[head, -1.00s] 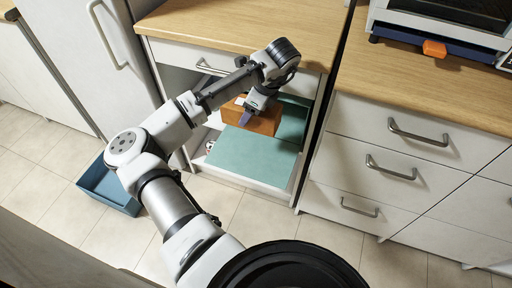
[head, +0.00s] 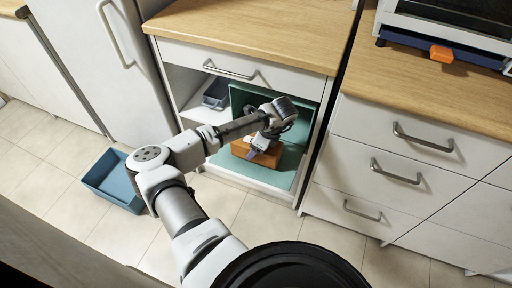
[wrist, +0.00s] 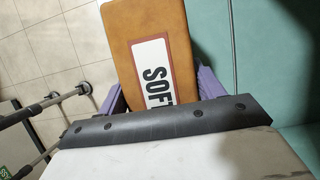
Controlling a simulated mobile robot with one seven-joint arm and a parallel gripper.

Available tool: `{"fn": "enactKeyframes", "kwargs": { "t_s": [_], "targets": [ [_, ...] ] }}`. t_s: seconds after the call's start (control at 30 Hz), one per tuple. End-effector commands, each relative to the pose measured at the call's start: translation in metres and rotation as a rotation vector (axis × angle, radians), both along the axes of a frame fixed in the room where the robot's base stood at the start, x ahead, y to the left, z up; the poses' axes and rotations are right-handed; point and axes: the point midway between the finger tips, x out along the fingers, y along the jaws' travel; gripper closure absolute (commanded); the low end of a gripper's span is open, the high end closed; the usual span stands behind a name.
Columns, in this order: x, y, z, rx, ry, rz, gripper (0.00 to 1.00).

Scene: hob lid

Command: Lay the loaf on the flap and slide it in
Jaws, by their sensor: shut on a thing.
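The loaf is an orange-brown block (head: 271,159) with a white label reading "SOFT"; in the wrist view (wrist: 145,28) it lies between the purple fingers. My gripper (head: 257,151) is shut on it from above. The flap is a teal panel (head: 289,168) low at the front of the open cabinet bay. The loaf is over the flap's left and front part; I cannot tell whether it touches. In the wrist view teal surface (wrist: 270,60) lies right of the loaf and floor tiles left of it. My arm hides part of the bay.
A teal upright panel (head: 240,96) stands behind in the bay. A dark grey tray (head: 216,92) sits on the shelf to its left. A blue bin (head: 112,184) is on the floor at left. Drawers with metal handles (head: 397,172) flank the bay on the right.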

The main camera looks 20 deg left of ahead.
Motion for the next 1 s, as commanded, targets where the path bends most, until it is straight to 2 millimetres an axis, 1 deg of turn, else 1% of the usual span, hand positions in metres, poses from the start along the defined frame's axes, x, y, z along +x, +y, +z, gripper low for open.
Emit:
{"fn": "enactKeyframes", "kwargs": {
  "t_s": [0.03,0.1,0.43,0.47,0.6,0.87,1.0],
  "targets": [
    [0.0000,-0.0001,-0.0073,0.001,0.000,-0.001,0.66],
    [0.0003,0.0003,-0.0135,0.002,-0.001,0.000,0.66],
    [0.0003,0.0000,-0.0172,0.001,-0.001,0.000,0.66],
    [0.0001,-0.0001,-0.0170,0.001,-0.001,0.000,0.29],
    [0.0001,0.0000,-0.0169,0.001,-0.001,0.000,0.11],
    [0.0001,-0.0001,-0.0163,0.001,-0.001,0.000,0.11],
    [0.0007,-0.0032,-0.0079,0.000,-0.002,-0.002,0.11]
  ]
}}
